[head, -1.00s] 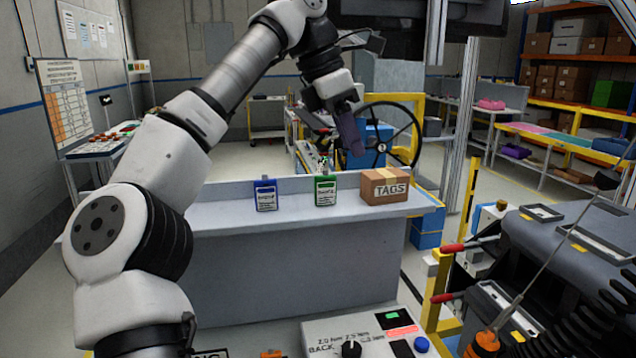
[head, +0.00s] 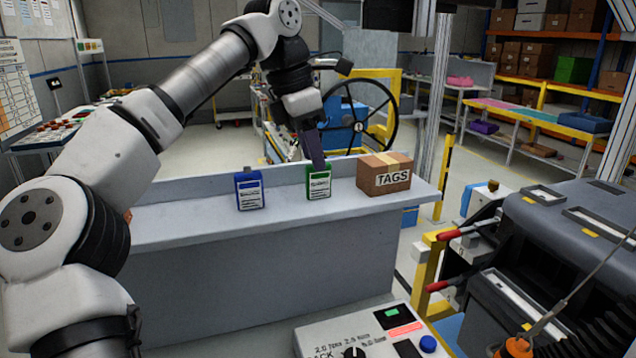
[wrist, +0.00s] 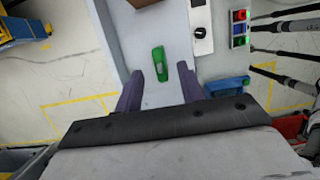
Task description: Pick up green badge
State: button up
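The green badge (head: 318,182) stands upright on the grey bench shelf, between the blue badge and the cardboard box. In the wrist view the green badge (wrist: 160,65) shows ahead of and between my two purple fingers. My gripper (head: 314,152) points down just above and behind the green badge in the head view. Contact with the badge is not visible.
The blue badge (head: 249,190) stands left of the green one. The cardboard TAGS box (head: 385,173) sits close on its right. The bench (head: 160,222) has a raised back edge behind the badges. A control box (head: 375,335) with a knob stands in front.

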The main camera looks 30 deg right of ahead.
aim_at(321, 197)
jog(key=shift+p+x, duration=0.75)
jog(key=shift+x, duration=2.15)
jog(key=shift+d+r, duration=0.1)
jog(key=shift+d, duration=0.05)
grip_shut()
